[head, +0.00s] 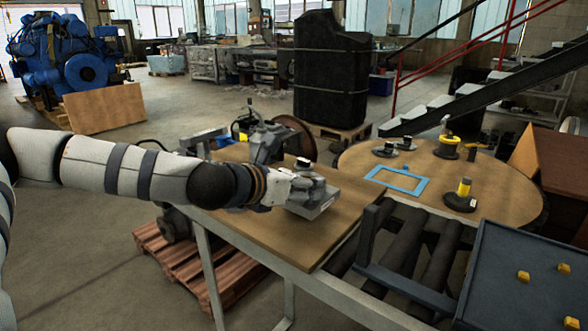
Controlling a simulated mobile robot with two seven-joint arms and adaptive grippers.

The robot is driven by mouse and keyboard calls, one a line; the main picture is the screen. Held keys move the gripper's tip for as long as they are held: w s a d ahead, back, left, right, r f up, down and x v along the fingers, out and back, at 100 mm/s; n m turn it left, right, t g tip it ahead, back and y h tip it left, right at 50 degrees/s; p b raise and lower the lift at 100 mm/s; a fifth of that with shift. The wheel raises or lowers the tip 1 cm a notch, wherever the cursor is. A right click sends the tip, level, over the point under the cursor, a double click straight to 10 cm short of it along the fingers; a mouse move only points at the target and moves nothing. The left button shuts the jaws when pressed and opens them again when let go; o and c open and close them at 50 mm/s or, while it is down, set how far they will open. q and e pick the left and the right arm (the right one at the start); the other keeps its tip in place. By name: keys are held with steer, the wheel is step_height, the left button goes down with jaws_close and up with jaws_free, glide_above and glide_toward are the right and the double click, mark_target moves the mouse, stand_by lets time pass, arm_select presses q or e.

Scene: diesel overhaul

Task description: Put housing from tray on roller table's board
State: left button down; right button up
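A grey metal housing (313,208) sits on or just above the wooden board (265,232), near its middle; I cannot tell whether it bears its full weight there. My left gripper (300,185) reaches in from the left and is right at the housing's top, overlapping it. Its fingers are too small and pale to tell whether they grip. A dark round part (304,164) shows just above the gripper. The dark tray (495,275) at the lower right holds only a few small yellow blocks in its visible part. My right gripper is not in view.
Black rollers (402,243) lie between board and tray. A round wooden table (355,160) behind carries a blue frame (398,181) and several black-and-yellow parts. A machine with a brown disc (292,137) stands at the board's back edge. The board's front part is clear.

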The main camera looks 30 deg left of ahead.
arm_select(q)
steer(key=shift+f+b, duration=0.55)
steer(key=shift+f, duration=1.1)
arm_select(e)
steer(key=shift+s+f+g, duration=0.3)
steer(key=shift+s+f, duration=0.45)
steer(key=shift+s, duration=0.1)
arm_select(q)
steer(key=shift+f, duration=0.1)
steer(key=shift+f, duration=0.1)
steer(key=c, duration=0.6)
jaws_free()
steer(key=shift+s+f, duration=0.1)
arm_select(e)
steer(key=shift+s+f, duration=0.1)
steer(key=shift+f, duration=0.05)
